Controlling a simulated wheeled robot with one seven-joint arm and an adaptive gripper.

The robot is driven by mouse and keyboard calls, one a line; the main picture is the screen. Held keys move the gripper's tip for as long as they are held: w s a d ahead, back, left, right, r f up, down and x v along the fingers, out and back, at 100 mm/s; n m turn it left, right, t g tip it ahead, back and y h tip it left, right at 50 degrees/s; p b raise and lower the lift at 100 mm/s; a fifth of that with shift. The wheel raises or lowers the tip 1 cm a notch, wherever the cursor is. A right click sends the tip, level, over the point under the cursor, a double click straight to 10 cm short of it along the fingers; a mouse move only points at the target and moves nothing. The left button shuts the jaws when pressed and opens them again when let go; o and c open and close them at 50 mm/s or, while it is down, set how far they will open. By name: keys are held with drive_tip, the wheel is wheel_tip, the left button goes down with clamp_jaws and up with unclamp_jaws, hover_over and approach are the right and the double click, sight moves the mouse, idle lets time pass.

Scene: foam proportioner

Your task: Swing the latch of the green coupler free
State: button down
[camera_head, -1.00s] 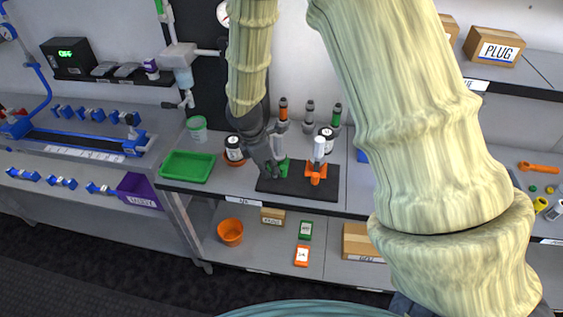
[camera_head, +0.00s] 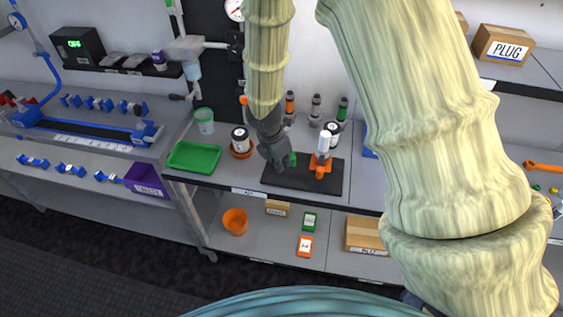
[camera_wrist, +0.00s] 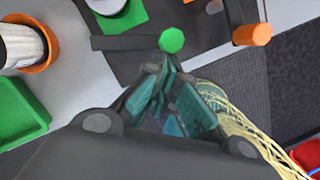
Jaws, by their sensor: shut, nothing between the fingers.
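The green coupler stands on a dark mat (camera_head: 330,178) and is mostly hidden behind my gripper (camera_head: 280,166) in the head view; only a small green part (camera_head: 294,160) shows. In the wrist view its round green end (camera_wrist: 172,40) lies just beyond my fingertips (camera_wrist: 162,80). A dark grey bar (camera_wrist: 122,42) runs left from that end; I cannot tell whether it is the latch. My gripper is shut and empty, close to the coupler. I cannot tell whether it touches.
An orange coupler (camera_head: 320,164) with a white top stands just right on the mat. Several capped cylinders (camera_head: 316,108) stand behind.

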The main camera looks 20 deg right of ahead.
idle(0.3)
drive_tip(key=s+a+r+b, duration=0.1)
drive_tip(key=a+r, duration=0.5)
drive_tip(key=r, duration=0.3)
drive_tip(key=shift+a+r, duration=0.15)
drive_tip(key=shift+r, duration=0.2)
idle(0.4)
idle(0.3)
